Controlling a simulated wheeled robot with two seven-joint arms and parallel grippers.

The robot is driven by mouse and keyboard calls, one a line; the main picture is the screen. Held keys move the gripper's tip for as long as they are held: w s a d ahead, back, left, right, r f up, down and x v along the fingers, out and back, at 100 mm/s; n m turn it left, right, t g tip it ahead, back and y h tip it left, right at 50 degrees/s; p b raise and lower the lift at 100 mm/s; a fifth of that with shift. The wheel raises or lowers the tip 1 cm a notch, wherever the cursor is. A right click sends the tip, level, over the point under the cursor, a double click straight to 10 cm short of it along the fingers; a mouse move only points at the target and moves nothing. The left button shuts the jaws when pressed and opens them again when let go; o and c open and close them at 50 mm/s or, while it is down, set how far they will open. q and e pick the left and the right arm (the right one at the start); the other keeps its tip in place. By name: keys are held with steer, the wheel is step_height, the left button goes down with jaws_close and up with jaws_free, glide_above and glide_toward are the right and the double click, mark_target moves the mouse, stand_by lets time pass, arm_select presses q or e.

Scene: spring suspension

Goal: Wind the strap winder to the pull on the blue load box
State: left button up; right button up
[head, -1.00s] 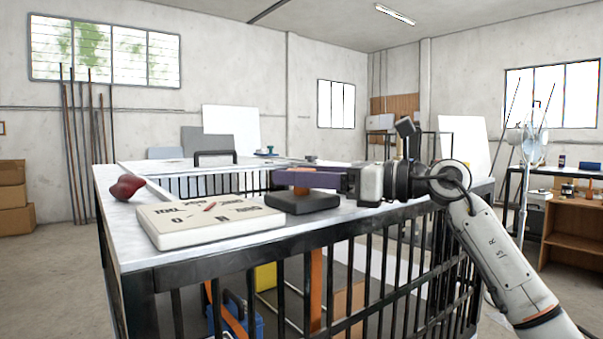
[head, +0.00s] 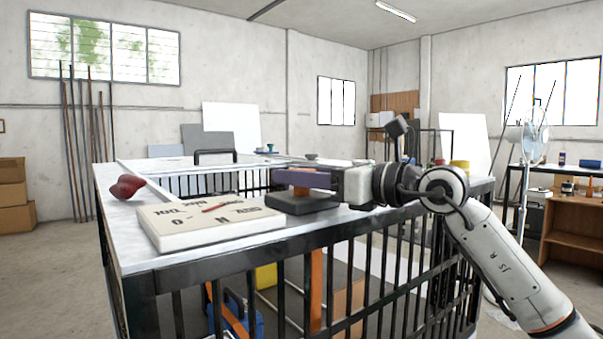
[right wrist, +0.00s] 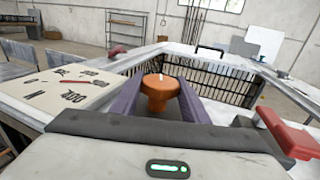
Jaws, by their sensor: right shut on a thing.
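The strap winder is an orange knob (right wrist: 160,92) on a dark block (head: 300,203) on the bench top. My right gripper (head: 310,180) comes from the right with its purple fingers on either side of the knob, shut on it; the wrist view shows this too. An orange strap (head: 316,290) hangs below the bench. The blue load box (head: 245,322), partly hidden by black bars, is low inside the cage. A cream dial plate (head: 215,222) with a red needle lies left of the winder; its marks are hard to read. My left gripper is not in view.
A dark red object (head: 127,187) lies on the bench's left side. A black handle (head: 214,153) stands at the back. Black bars (head: 400,270) line the bench front. A red piece (right wrist: 285,130) is close at the right of the wrist view.

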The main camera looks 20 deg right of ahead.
steer(key=shift+a+f+m+t+h, duration=0.1)
steer(key=shift+f+m+t+h, duration=0.1)
steer(key=shift+m+t+h, duration=0.3)
steer(key=shift+h+b, duration=0.3)
steer(key=shift+h, duration=0.1)
steer(key=shift+r+m, duration=0.1)
steer(key=shift+m, duration=0.2)
steer(key=o, duration=1.1)
steer(key=shift+c, duration=0.2)
steer(key=shift+s, duration=0.1)
steer(key=b+v, duration=0.2)
steer(key=v, duration=0.8)
steer(key=shift+s, duration=0.1)
